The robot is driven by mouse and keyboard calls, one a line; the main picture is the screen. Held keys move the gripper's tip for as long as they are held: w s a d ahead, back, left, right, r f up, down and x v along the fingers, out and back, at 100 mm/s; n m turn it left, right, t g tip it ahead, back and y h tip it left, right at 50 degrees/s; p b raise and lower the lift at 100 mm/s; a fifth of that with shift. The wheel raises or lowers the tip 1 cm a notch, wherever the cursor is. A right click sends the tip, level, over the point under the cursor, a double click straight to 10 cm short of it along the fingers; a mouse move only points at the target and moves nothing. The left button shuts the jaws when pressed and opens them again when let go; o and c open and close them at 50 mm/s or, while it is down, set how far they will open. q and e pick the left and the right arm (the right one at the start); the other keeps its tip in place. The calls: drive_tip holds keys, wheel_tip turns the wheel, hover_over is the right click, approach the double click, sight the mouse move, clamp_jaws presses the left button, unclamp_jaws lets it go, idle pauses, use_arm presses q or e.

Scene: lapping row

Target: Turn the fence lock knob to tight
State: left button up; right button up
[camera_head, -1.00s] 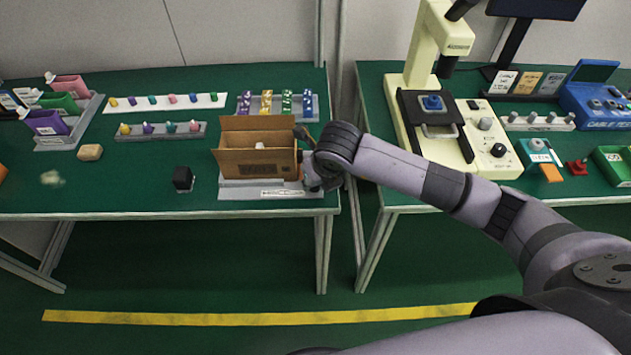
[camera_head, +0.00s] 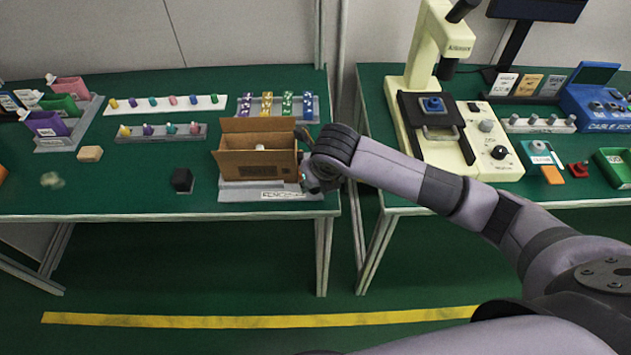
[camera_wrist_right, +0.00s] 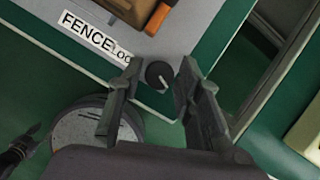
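The fence lock knob (camera_wrist_right: 158,75) is small, round and black with a pale pointer line. It sits at the edge of a grey plate (camera_wrist_right: 195,18), near a white label (camera_wrist_right: 90,34) reading FENCE LOC, its end hidden by a finger. My right gripper (camera_wrist_right: 160,72) is open, one finger on each side of the knob, with a small gap showing on both sides. In the head view my right gripper (camera_head: 311,180) is at the right end of the plate, beside the open cardboard box (camera_head: 258,166), and its fingers hide the knob.
A black cube (camera_head: 182,180) stands left of the plate, with a tan block (camera_head: 90,153) farther left. Racks of coloured pieces (camera_head: 160,133) line the back. A cream microscope (camera_head: 420,60) stands on the right table. A gap separates the tables.

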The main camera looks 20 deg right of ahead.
drive_tip(key=shift+r, duration=0.1)
drive_tip(key=v, duration=1.2)
